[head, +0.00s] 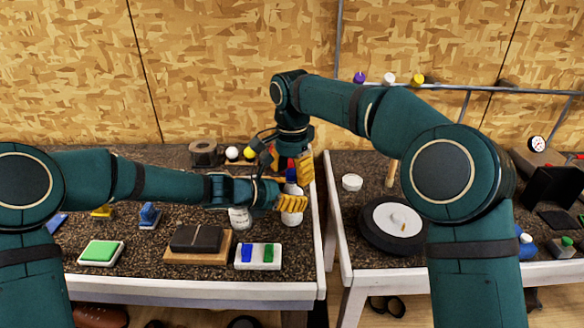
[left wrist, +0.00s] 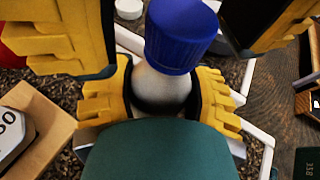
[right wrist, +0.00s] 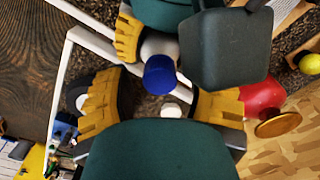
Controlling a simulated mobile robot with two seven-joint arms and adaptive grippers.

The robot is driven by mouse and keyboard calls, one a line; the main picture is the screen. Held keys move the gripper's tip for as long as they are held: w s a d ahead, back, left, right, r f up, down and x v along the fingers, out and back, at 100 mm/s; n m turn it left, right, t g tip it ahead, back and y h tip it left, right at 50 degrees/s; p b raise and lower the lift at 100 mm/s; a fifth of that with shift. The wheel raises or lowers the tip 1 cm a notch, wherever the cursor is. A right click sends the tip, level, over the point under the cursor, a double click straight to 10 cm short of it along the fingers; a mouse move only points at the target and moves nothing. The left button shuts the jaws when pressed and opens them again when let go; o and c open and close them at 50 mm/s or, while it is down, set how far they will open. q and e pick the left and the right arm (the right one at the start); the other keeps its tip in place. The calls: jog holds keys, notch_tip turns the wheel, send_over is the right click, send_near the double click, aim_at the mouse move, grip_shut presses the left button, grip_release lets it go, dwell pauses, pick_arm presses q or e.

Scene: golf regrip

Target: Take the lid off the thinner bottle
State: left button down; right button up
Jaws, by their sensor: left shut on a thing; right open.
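The white bottle with a blue lid (left wrist: 185,38) is upright in my left gripper (left wrist: 160,95), whose yellow fingers are shut around its pale body (left wrist: 158,84). In the head view my left gripper (head: 290,202) holds it near the right edge of the left table, with white showing below the fingers (head: 291,218). My right gripper (right wrist: 160,106) is open and points down above the bottle. The blue lid (right wrist: 160,74) appears between and slightly beyond its spread fingers, apparently untouched. In the head view the right fingers (head: 302,178) partly hide the lid.
A red object with a gold disc (right wrist: 278,124) stands close beside my right gripper. A wooden board with a dark block (head: 196,238) and a blue-green tray (head: 258,256) lie in front. A gap separates the two tables.

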grip_shut()
jog(key=n, duration=0.6)
dwell(0.3)
jog(key=shift+c, duration=0.5)
grip_release()
jog(key=shift+r, duration=0.1)
